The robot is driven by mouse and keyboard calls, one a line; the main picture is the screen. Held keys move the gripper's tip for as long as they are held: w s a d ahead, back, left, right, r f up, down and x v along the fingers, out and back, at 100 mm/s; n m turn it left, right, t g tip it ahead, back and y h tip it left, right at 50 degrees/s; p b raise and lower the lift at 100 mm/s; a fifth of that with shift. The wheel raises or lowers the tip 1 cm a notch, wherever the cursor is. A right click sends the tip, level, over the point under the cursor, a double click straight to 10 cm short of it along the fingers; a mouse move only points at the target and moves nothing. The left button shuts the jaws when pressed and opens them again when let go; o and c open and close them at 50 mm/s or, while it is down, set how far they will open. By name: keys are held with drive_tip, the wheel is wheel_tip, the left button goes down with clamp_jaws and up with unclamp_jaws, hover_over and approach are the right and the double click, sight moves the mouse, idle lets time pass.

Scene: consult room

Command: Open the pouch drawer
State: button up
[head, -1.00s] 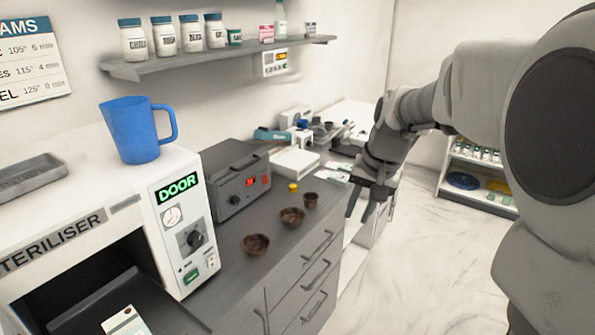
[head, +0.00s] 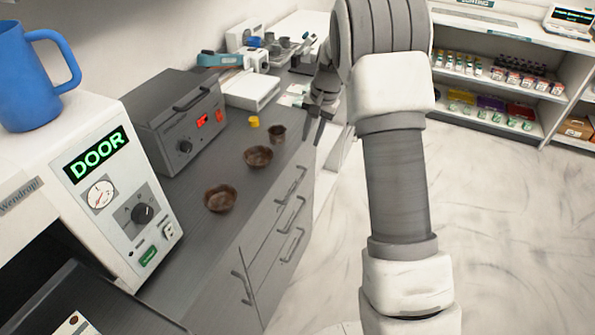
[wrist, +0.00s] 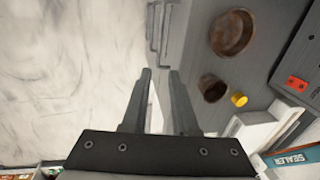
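The grey cabinet under the counter has a stack of drawers (head: 271,240) with bar handles, all looking closed. The upper handle (head: 290,187), a middle handle (head: 292,215) and a lower handle (head: 292,246) show in the head view. I see no label that tells which is the pouch drawer. My gripper (head: 321,122) is past the far end of the drawers, near the counter's far edge, touching no handle that I can see. In the wrist view my gripper (wrist: 160,72) has its fingers apart and empty, with the handles (wrist: 157,30) beyond the tips.
The steriliser (head: 120,200) is at the left. Shelves (head: 500,75) stand at the back right. The pale floor (head: 510,210) is clear.

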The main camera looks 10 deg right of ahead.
sight(299, 181)
drive_tip(key=a+f, duration=0.1)
drive_tip(key=f, duration=0.4)
drive_tip(key=w+f, duration=0.1)
drive_tip(key=f, duration=0.5)
drive_tip(key=w+a+f, duration=0.1)
drive_tip(key=f, duration=0.5)
drive_tip(key=shift+a+f, duration=0.15)
drive_tip(key=shift+a, duration=0.2)
clamp_jaws()
idle(0.6)
